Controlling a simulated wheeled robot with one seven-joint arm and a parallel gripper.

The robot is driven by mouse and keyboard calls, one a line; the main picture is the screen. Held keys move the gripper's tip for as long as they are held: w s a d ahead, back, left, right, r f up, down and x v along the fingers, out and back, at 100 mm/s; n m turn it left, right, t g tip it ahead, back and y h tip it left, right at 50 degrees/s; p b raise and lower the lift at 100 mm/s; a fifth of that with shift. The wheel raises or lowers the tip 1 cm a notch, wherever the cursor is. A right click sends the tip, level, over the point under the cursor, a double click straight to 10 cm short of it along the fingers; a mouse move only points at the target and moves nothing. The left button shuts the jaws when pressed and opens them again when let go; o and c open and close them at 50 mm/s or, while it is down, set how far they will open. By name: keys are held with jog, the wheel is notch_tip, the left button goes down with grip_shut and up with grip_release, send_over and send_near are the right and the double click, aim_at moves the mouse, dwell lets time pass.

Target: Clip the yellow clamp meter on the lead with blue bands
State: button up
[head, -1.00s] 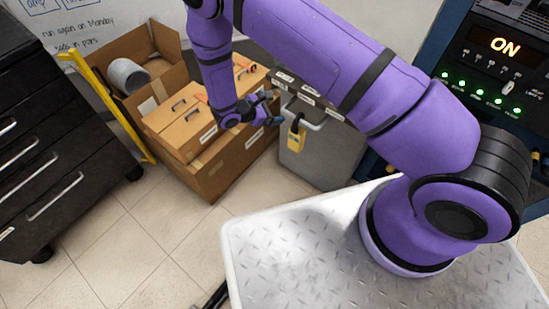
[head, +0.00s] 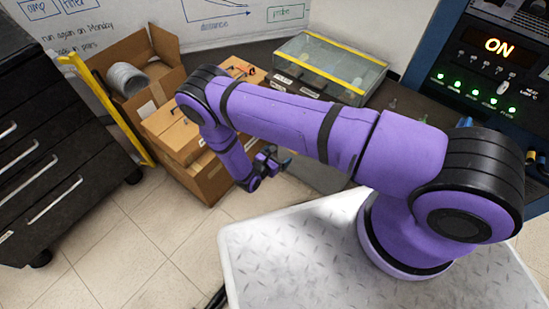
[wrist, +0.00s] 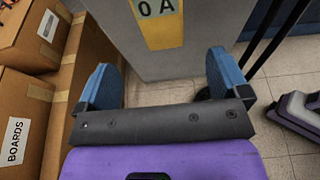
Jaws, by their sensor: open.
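The yellow clamp meter (wrist: 160,28) shows in the wrist view at the top, cut off by the frame. Its display reads "0 A", and it is against the front of a grey cabinet (wrist: 205,22). In the head view my arm hides the meter. My gripper (wrist: 163,80) is open and empty, with its blue fingertips spread below the meter and to either side of it. In the head view my gripper (head: 274,163) is in front of the grey cabinet. I cannot make out a lead with blue bands.
Cardboard boxes (head: 207,178) stand left of my gripper, beside a yellow hand truck (head: 105,105). A clear-lidded case (head: 325,68) lies behind my arm. A blue panel (head: 490,75) reading "ON" is at right. Tiled floor (head: 150,240) is free in front of the boxes.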

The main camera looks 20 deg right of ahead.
jog(key=x, duration=1.2)
jog(key=shift+w+d+f, duration=0.1)
jog(key=shift+d, duration=0.05)
jog(key=c, duration=1)
jog(key=shift+c, duration=0.2)
jog(key=shift+r, duration=1.7)
jog(key=s+a, duration=0.4)
jog(key=a, duration=0.2)
jog(key=shift+s, duration=0.2)
